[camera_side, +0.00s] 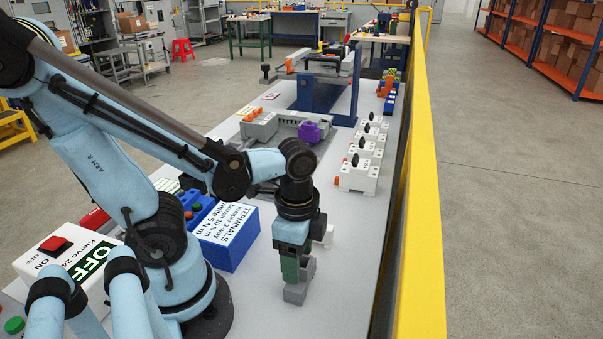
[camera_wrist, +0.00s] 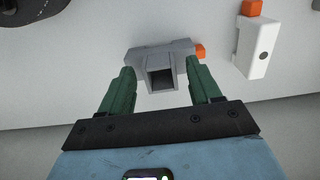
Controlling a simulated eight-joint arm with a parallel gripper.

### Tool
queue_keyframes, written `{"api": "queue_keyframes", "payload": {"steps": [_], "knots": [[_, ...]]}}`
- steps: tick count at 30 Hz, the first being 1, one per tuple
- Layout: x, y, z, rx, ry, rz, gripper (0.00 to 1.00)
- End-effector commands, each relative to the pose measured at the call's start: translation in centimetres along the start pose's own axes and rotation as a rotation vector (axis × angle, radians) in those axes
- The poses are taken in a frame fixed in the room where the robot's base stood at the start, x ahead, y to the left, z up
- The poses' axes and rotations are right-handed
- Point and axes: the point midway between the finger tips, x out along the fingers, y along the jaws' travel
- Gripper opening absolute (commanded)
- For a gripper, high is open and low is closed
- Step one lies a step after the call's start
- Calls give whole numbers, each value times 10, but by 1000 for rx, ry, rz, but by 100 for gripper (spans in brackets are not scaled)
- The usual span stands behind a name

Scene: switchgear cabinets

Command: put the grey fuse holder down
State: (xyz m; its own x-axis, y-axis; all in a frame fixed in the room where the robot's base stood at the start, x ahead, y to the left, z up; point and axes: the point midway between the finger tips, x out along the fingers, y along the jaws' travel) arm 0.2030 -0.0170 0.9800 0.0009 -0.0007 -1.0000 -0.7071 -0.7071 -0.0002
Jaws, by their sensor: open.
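The grey fuse holder (camera_side: 298,291) is on the light table top, right below my gripper (camera_side: 290,268) in the side view. In the wrist view the grey fuse holder (camera_wrist: 158,52) shows a dark square opening and an orange tab at its right end. The green fingers of my gripper (camera_wrist: 162,80) are spread, one on each side of it, with visible gaps near the tips. In the side view the fingers hide its upper part.
A white fuse holder with an orange tab (camera_wrist: 258,48) stands close on the right in the wrist view. The blue terminals box (camera_side: 228,240) is left of my gripper. White breaker modules (camera_side: 360,170) stand behind, near the yellow rail (camera_side: 424,200). Table to the right is clear.

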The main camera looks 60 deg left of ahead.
Motion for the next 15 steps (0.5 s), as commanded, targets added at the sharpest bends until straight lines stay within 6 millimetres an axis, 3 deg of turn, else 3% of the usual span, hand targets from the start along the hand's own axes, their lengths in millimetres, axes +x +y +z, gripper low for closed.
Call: {"api": "queue_keyframes", "payload": {"steps": [15], "knots": [[-44, 0, 0, 0, 0, 0, 63]]}}
